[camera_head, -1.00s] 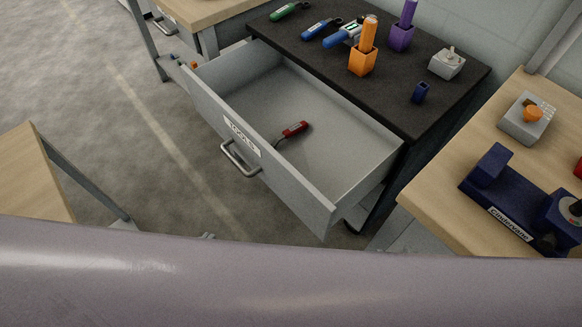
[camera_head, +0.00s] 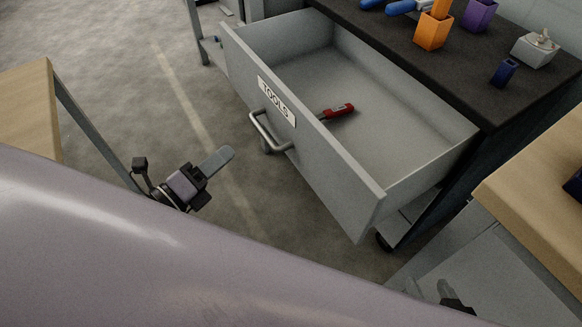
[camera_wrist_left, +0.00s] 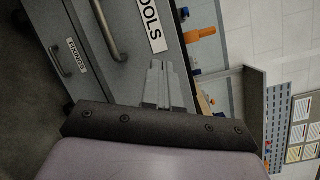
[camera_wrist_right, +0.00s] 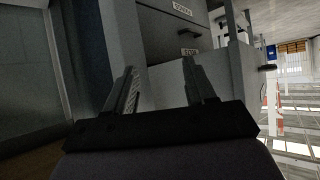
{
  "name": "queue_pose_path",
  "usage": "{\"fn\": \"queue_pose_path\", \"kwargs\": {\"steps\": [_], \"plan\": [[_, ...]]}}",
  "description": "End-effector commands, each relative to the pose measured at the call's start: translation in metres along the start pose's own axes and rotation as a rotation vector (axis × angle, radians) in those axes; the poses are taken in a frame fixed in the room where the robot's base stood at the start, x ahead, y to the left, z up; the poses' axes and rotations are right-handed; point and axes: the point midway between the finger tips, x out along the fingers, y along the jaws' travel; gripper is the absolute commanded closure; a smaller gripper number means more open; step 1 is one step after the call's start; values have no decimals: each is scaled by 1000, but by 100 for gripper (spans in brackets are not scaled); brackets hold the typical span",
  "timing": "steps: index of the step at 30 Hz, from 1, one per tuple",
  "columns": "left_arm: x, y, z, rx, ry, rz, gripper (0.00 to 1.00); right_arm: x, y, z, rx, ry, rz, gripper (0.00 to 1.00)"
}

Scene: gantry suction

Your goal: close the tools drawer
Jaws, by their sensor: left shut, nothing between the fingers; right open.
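The tools drawer (camera_head: 330,168) stands pulled out of the dark-topped cabinet in the head view. Its front carries a TOOLS label (camera_head: 277,102) and a metal bar handle (camera_head: 268,132). A red-handled tool (camera_head: 338,111) lies inside. My left gripper (camera_head: 217,163) is shut and empty, left of the drawer front and apart from the handle. In the left wrist view its fingers (camera_wrist_left: 160,85) are together, with the TOOLS label and handle beyond. My right gripper (camera_head: 447,293) shows partly at the bottom right of the head view. In the right wrist view its fingers (camera_wrist_right: 163,85) are apart and empty.
The cabinet's black top (camera_head: 440,75) holds an orange holder (camera_head: 433,32), a purple holder, a dark blue holder and a grey device. Wooden tables stand at the left (camera_head: 28,105) and right (camera_head: 530,175). Bare floor lies before the drawer.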

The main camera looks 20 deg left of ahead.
Motion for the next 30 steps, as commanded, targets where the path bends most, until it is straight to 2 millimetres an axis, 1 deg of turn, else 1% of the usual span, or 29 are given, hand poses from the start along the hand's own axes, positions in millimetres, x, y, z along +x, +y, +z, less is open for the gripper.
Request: {"fn": "queue_pose_path", "kwargs": {"steps": [1,6,9,12,15,20,23,30], "plan": [[2,15,-9,151,27,-41,100,14,-1,18,-1,6,-4,45],[3,25,-24,625,107,-168,100,33,-5,39,-4,17,-16,45],[2,31,-32,838,141,-225,100,40,-7,47,-5,21,-22,45],[1,34,-36,976,163,-264,100,43,-8,50,-5,23,-26,45],[1,35,-38,1048,174,-285,100,44,-9,51,-5,25,-28,45],[8,31,-40,1067,176,-292,100,43,-8,49,-4,23,-27,45],[18,30,-42,1065,176,-291,100,42,-8,50,-2,19,-25,45],[50,24,-51,1064,175,-290,100,40,-4,52,5,7,-17,45]]}}
